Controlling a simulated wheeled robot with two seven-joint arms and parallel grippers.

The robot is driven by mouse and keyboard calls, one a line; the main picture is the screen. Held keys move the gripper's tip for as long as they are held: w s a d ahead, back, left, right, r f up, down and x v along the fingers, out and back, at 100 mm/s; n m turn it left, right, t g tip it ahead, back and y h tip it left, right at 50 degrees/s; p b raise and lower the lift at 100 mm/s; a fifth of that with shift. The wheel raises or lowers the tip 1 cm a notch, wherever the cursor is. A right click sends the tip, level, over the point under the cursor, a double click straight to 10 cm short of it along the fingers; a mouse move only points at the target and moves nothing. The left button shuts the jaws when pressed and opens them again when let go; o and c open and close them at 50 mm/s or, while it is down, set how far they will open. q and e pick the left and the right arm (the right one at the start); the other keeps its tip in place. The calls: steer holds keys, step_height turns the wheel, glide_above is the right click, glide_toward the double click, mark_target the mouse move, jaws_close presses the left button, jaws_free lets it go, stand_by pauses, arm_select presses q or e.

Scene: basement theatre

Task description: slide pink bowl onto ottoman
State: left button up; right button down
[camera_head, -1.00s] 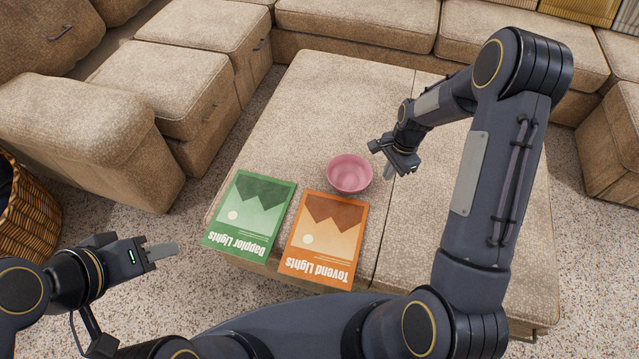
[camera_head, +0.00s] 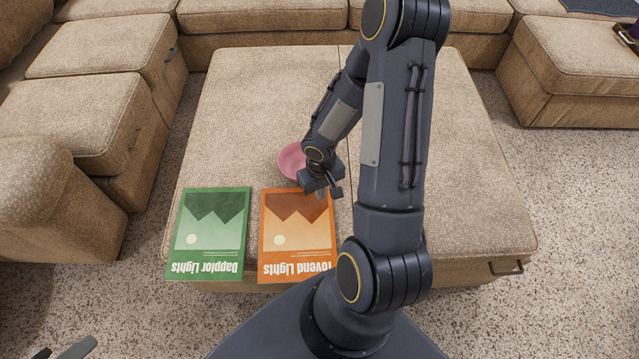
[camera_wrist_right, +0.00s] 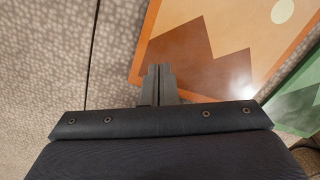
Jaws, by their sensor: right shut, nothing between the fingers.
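The pink bowl (camera_head: 290,160) sits upright on the beige ottoman (camera_head: 255,95), behind the orange book; my right wrist hides its right part. My right gripper (camera_head: 321,194) is shut and empty. It points down at the far right corner of the orange book, on the near right side of the bowl. In the right wrist view its closed fingertips (camera_wrist_right: 160,70) show beside the book's edge, with no bowl in sight; whether they touch anything is unclear. Only finger parts of my left gripper (camera_head: 76,349) show at the bottom left, away from the ottoman.
The orange book (camera_head: 297,235) and green book (camera_head: 210,235) lie flat along the ottoman's near edge. The orange one also shows in the right wrist view (camera_wrist_right: 215,45). Sofa sections (camera_head: 85,120) border the left and back. The ottoman's far left is clear; carpet lies at right.

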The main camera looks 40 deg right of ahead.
steer(key=w, duration=0.2)
steer(key=w+p, duration=0.1)
steer(key=shift+w+d+f, duration=0.1)
steer(key=shift+d+f, duration=0.15)
steer(key=shift+d, duration=0.15)
steer(key=shift+w+d, duration=0.1)
steer(key=shift+w, duration=0.25)
glide_above(299, 156)
steer(key=s+a, duration=0.2)
steer(key=s, duration=0.1)
steer(key=shift+a+p, duration=0.1)
steer(key=shift+p, duration=0.3)
